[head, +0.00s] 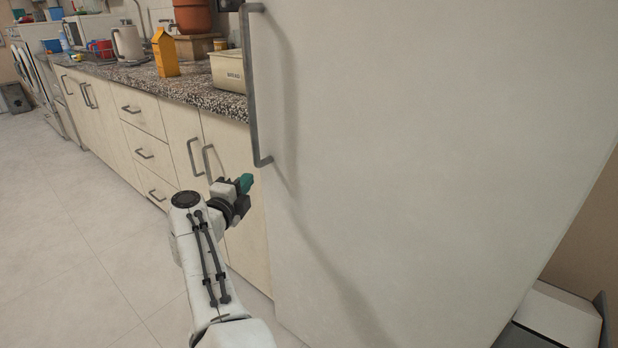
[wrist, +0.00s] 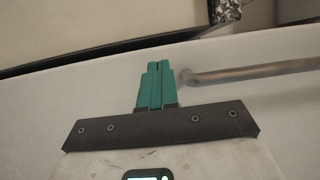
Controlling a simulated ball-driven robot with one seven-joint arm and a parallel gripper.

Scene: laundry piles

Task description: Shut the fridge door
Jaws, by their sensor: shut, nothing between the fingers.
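The fridge door (head: 430,150) is a large off-white panel filling the right of the head view. Its long grey handle (head: 250,90) runs down near the left edge. In the wrist view the handle (wrist: 250,70) comes in from the right, and a dark strip runs along the door's edge (wrist: 60,85). From these views I cannot tell how far the door stands open. My gripper (head: 245,182), with teal fingers, is shut and empty beside the door's left edge, just below the handle's lower end. The fingers (wrist: 154,68) also show in the wrist view, left of the handle's end.
Cream cabinets (head: 150,145) under a speckled countertop (head: 200,90) run to the left of the fridge. An orange carton (head: 166,54), a cream bin (head: 228,70) and a kettle (head: 127,44) stand on it. The tiled floor (head: 60,240) at left is clear.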

